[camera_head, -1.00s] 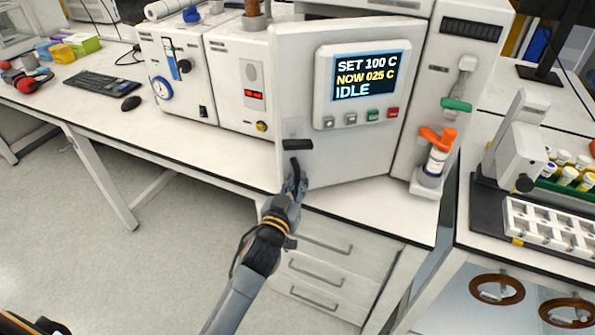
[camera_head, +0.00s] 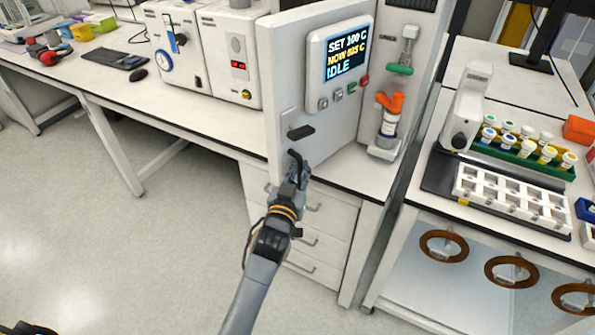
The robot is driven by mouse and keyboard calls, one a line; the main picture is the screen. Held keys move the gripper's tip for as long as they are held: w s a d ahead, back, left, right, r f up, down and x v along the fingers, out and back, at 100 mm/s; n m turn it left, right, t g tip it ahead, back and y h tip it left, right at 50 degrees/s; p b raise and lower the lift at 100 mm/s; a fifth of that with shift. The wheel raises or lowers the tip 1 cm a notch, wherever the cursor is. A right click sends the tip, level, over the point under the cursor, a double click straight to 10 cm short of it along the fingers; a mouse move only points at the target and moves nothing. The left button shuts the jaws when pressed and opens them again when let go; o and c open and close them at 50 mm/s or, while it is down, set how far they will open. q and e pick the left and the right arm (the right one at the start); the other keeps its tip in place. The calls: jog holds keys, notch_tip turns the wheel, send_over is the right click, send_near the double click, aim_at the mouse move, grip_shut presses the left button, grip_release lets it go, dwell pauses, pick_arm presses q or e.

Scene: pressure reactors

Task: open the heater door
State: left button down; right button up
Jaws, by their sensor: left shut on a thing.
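The heater door (camera_head: 285,95) is a white panel with a display (camera_head: 347,57) reading SET 100 C and IDLE. It stands swung out at an angle from the heater body, past the bench's front edge. A black handle (camera_head: 296,158) sits low on the door's left part, below a dark latch piece (camera_head: 301,132). My left gripper (camera_head: 298,172) is at the handle and shut on it; the fingers are small and partly hidden. The heater's inside is hidden behind the door. My right gripper is out of view.
White instruments (camera_head: 232,55) stand on the bench left of the door. A fixture with an orange valve (camera_head: 389,102) is to the right. A side bench holds a white rack (camera_head: 510,198) and capped vials (camera_head: 527,143). Drawers (camera_head: 325,225) lie below; the floor at left is clear.

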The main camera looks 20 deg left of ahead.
pick_arm(q)
jog(key=c, duration=1.6)
grip_release()
jog(key=shift+s+a+f, duration=0.2)
jog(key=shift+a+f, duration=0.1)
jog(key=shift+a, duration=0.1)
jog(key=shift+s+a+r, duration=0.1)
jog(key=shift+s+r, duration=0.15)
jog(key=s, duration=1.2)
